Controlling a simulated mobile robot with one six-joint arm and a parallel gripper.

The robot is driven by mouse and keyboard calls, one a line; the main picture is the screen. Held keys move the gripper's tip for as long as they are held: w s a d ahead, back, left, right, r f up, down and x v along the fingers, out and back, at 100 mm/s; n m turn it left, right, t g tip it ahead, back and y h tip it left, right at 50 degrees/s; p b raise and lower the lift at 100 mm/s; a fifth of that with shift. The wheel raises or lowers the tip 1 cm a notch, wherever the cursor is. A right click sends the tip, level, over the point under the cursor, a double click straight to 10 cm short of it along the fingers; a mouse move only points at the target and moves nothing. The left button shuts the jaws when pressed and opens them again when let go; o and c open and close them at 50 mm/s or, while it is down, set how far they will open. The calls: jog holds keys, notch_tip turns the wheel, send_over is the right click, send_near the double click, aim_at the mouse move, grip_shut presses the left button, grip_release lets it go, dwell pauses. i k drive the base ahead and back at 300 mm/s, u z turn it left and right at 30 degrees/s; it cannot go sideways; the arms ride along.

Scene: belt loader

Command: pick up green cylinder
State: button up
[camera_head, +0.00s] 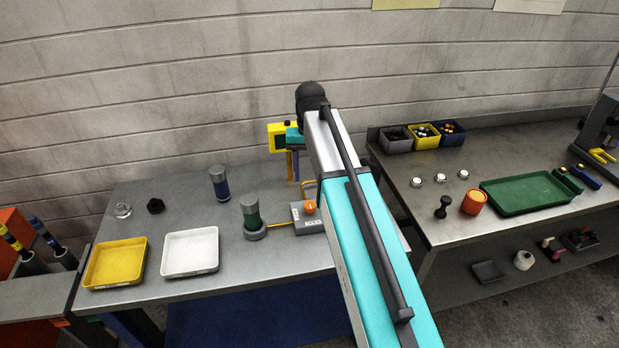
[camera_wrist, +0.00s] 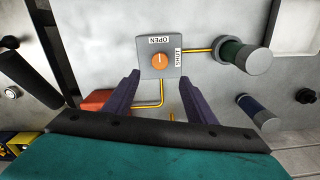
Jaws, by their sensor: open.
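The green cylinder (camera_head: 252,218) has grey ends and stands upright on the left bench, its foot in a grey round base. It also shows in the wrist view (camera_wrist: 237,54), right of the fingers. My gripper (camera_head: 293,166) is over the bench, to the right of and beyond the cylinder in the head view. Its two purple fingers (camera_wrist: 159,78) are apart with nothing between them. The arm hides part of the gripper in the head view.
A grey box with an orange knob (camera_head: 310,207), labelled OPEN and SHUT, joins the cylinder's base by a yellow pipe. A blue cylinder (camera_head: 220,184) stands behind. A white tray (camera_head: 190,272) and yellow tray (camera_head: 88,284) lie left. A red block (camera_wrist: 103,99) is near one finger.

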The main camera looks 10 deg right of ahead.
aim_at(253, 222)
jog(key=u, duration=0.05)
jog(key=k, duration=1)
jog(key=z, duration=0.05)
